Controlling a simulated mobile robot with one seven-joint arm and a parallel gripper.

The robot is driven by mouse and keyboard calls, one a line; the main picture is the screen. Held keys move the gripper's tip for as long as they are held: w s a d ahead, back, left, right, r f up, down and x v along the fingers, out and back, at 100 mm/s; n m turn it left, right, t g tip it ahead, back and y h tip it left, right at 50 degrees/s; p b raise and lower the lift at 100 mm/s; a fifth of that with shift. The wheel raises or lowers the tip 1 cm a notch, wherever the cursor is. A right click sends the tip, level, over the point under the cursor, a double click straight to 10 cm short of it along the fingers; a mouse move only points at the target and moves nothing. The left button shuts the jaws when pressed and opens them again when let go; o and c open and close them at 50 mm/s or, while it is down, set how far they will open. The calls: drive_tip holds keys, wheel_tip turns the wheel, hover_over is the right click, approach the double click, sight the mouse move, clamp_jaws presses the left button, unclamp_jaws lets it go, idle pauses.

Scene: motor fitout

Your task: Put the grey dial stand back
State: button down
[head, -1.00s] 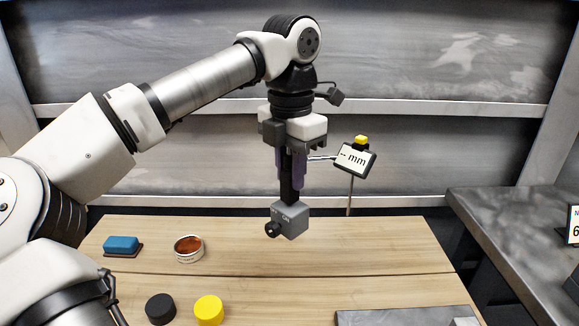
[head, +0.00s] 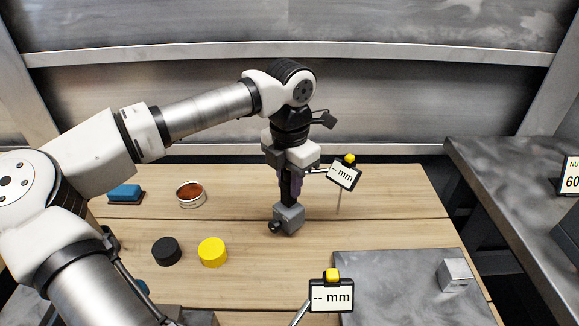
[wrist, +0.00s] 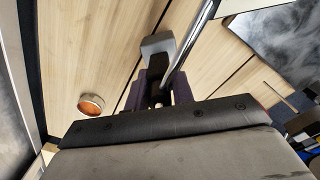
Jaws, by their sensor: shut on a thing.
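The grey dial stand has a grey block base (head: 289,218) with a dark knob, a black post, and a thin arm carrying a display that reads "-- mm" (head: 344,174) with a yellow top. My gripper (head: 290,184) points down and is shut on the black post, above the base. The stand is upright over the wooden bench; I cannot tell whether its base touches the wood. In the wrist view the grey base (wrist: 157,43) shows beyond the purple fingers (wrist: 160,95), with a shiny rod alongside.
A tin with orange-brown contents (head: 190,194) and a blue block (head: 124,192) lie at the back left. Black (head: 166,251) and yellow (head: 212,252) discs sit at front left. A second "-- mm" display (head: 331,296) stands in front. A metal plate (head: 385,276) bears a small metal cube (head: 455,275).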

drive_tip(key=shift+f, duration=0.75)
drive_tip(key=shift+f, duration=0.15)
drive_tip(key=c, duration=1.2)
unclamp_jaws()
wheel_tip(320, 180, up, 12)
drive_tip(key=shift+r+b, duration=0.2)
drive_tip(key=shift+b, duration=0.2)
drive_tip(key=shift+s+f, duration=0.1)
drive_tip(key=shift+s, duration=0.05)
